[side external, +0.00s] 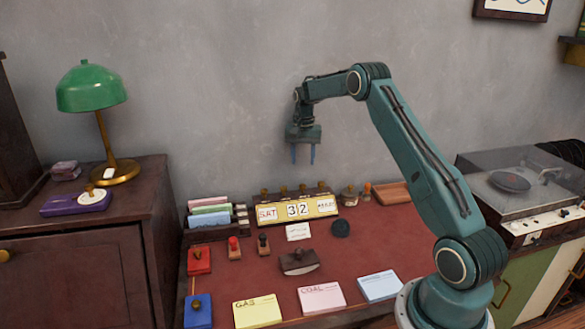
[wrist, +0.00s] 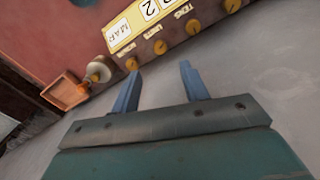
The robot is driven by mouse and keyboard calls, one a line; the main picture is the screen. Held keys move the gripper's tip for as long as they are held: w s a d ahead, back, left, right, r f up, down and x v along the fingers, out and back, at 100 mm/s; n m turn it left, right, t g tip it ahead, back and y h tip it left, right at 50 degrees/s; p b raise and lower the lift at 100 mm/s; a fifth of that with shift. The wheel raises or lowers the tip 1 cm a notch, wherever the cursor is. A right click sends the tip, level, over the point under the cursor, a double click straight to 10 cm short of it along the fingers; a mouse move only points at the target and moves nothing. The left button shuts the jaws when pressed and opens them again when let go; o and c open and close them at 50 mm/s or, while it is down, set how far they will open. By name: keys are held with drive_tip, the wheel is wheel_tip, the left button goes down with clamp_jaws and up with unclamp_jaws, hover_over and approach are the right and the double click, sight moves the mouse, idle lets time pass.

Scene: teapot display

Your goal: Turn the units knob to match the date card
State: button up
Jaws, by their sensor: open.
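The calendar (side external: 297,209) stands at the back of the red desk and reads SAT, 3, 2 and a month that looks like MAR. Brass knobs line its top; the units knob (wrist: 160,47) is beside the UNITS label in the wrist view, between the month and tens knobs (wrist: 190,26). A small white date card (side external: 298,231) lies in front; its writing is too small to read. My gripper (side external: 303,158) is open and empty, pointing down above the calendar. In the wrist view its fingertips (wrist: 160,68) lie either side of the units knob, apart from it.
Stamps stand near a wooden tray (side external: 391,194) right of the calendar, and a card rack (side external: 209,217) is at left. A dark round object (side external: 340,228), a blotter (side external: 299,262), ink pads and coloured cards lie in front. The wall is behind.

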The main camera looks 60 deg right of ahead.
sight(302, 185)
wheel_tip(302, 185, down, 10)
drive_tip(key=shift+r, duration=0.2)
idle(0.4)
clamp_jaws()
